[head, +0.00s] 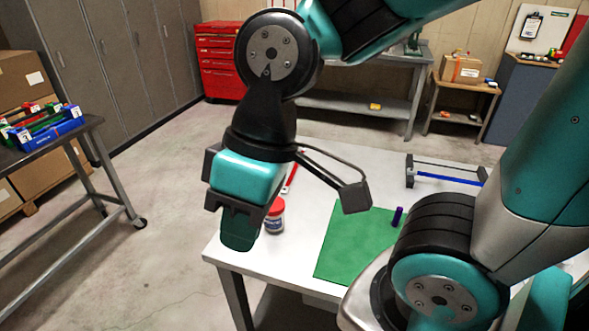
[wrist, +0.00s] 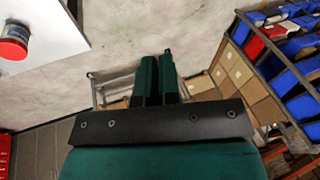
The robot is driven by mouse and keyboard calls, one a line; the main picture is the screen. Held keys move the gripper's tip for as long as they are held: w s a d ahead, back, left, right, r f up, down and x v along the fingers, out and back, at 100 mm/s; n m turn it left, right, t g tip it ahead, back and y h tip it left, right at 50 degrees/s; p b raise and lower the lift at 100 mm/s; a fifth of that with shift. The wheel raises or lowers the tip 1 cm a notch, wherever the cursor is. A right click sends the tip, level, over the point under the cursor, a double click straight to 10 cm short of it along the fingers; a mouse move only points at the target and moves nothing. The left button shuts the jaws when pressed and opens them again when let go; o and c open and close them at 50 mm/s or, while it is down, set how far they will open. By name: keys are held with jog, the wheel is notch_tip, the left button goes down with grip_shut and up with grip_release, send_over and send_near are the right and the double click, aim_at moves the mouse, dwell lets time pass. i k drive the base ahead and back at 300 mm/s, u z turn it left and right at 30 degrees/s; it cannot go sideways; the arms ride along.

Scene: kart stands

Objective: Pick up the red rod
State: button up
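A thin red strip that looks like the red rod (head: 291,179) shows on the white table in the head view, just right of my gripper's body. Part of it is hidden behind my gripper, so I cannot tell its full length or what holds it up. My gripper (head: 238,238) points down in front of the table's left edge, apart from the rod. In the wrist view its two teal fingers (wrist: 157,78) lie side by side, with nothing visible between them. The rod does not show in the wrist view.
A green mat (head: 345,250), a small purple piece (head: 397,216) and a blue rod on a black stand (head: 447,179) are further right. A cart with coloured bins (head: 85,138) stands left.

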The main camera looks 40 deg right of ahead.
aim_at(285, 190)
jog(key=u, duration=1.1)
jog(key=i, duration=3.3)
jog(key=z, duration=2.85)
jog(key=i, duration=1.7)
jog(key=z, duration=2)
